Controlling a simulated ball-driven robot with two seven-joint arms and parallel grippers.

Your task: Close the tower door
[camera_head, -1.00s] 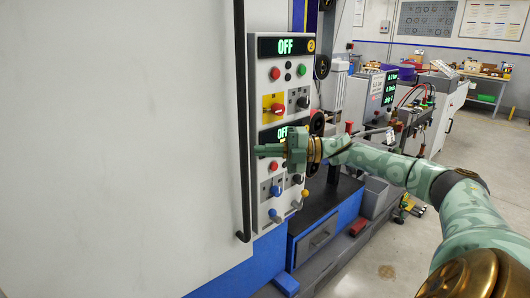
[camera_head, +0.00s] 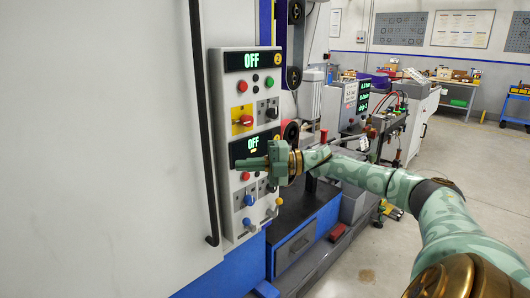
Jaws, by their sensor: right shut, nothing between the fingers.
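The tower door appears to be the large pale grey panel (camera_head: 90,150) that fills the left of the head view. A long black vertical handle bar (camera_head: 202,120) runs along its right side. I cannot tell whether a gap remains at the door's edge. My right gripper (camera_head: 246,163) is shut and empty, with its fingers pointing left. In the picture it overlaps the control panel (camera_head: 227,150), to the right of the handle bar and apart from it. Contact with the control panel cannot be judged. My left gripper is not in view.
The control panel has two displays reading OFF, buttons and knobs. A blue-and-grey base with a drawer (camera_head: 295,247) stands below it. Another bench with hoses and a green-lit display (camera_head: 364,97) stands behind. Grey floor (camera_head: 480,180) is clear at the right.

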